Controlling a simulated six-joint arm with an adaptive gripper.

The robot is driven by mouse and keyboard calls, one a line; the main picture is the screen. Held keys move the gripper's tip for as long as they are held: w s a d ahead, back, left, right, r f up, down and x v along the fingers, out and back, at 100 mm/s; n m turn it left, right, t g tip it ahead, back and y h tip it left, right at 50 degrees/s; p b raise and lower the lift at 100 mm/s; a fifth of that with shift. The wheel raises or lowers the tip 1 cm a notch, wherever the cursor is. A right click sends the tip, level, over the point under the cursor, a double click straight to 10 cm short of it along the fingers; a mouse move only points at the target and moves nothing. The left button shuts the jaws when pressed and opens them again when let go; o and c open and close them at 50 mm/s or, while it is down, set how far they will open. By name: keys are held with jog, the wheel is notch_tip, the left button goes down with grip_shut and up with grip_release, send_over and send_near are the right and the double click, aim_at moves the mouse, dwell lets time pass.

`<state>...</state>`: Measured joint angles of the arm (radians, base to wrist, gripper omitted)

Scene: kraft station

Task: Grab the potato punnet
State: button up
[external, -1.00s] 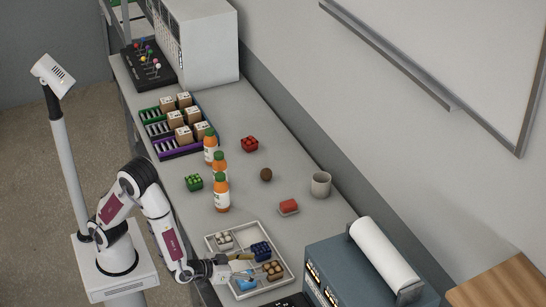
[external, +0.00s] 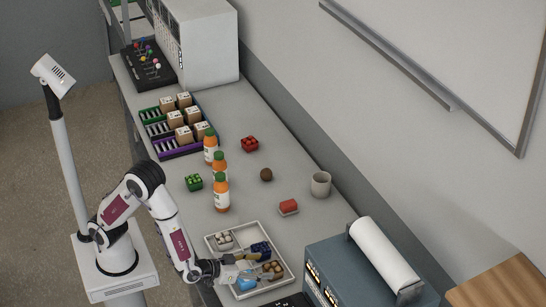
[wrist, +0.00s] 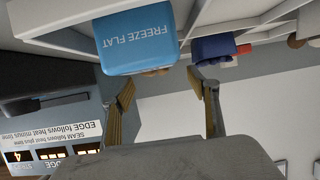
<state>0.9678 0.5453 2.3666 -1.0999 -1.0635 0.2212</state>
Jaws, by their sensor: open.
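A punnet with brown, potato-like round items (external: 274,268) sits in the right part of a pale tray (external: 211,239) in the external view. My gripper (external: 259,266) is over the tray, just left of this punnet. In the wrist view my gripper (wrist: 160,88) is open, with its two fingers apart and nothing held. A blue "FREEZE FLAT" pack (wrist: 137,40) is close by in the wrist view. A little brown shows beyond its edge, partly hidden by the pack. I cannot tell whether the fingers touch anything.
The tray also holds a dark blue punnet (external: 262,249) and a punnet of white items (external: 224,240). A machine with a white roll (external: 384,257) is at right.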

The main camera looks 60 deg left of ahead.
aim_at(269, 268)
jog(key=shift+w, duration=0.1)
jog(key=shift+w+d+f, duration=0.15)
jog(key=shift+w+f, duration=0.35)
jog(key=shift+w, duration=0.25)
jog(key=shift+w+d+f, duration=0.1)
jog(key=shift+w+f, duration=0.4)
jog(key=shift+w, duration=0.25)
jog(key=shift+x, duration=0.75)
jog(key=c, duration=1.3)
